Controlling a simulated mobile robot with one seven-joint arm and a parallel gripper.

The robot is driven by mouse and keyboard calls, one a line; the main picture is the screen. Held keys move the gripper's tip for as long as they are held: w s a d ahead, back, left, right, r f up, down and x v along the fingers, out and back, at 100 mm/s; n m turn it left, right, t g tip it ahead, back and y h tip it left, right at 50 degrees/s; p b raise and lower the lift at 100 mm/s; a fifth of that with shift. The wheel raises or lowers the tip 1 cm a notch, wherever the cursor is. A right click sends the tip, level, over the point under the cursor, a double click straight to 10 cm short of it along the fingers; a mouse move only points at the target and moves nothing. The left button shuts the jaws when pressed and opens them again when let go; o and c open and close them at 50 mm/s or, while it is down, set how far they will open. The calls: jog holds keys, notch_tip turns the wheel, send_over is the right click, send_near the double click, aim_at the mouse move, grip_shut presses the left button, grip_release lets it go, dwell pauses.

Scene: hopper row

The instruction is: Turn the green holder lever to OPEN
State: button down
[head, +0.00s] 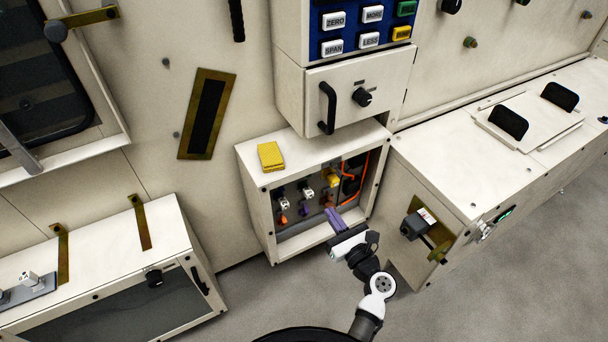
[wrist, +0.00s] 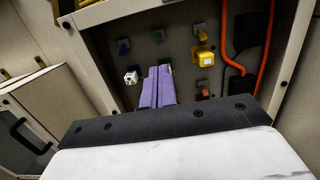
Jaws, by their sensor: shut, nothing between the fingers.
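My gripper (head: 331,213) has purple fingers, shut together and empty. It reaches into the open front of a low cream cabinet (head: 253,196). In the wrist view the closed fingers (wrist: 158,70) point at the cabinet's back panel. A small green part (wrist: 168,69) shows just beside the fingertips and is mostly hidden by them; it may be the green holder lever. I cannot tell whether the fingers touch it, nor which way it is turned. No OPEN mark is readable in either view.
Around the fingertips are a white cube (wrist: 131,77), a blue knob (wrist: 124,46), a yellow block (wrist: 205,57) and a reddish-brown part (wrist: 203,88). An orange cable (wrist: 264,50) runs down the right side. A yellow pad (head: 270,156) lies on the cabinet top.

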jog(key=x, duration=1)
jog(key=shift+w+p, duration=0.2)
jog(key=shift+p, duration=0.15)
jog(key=shift+a+r, duration=0.1)
jog(key=shift+a, duration=0.05)
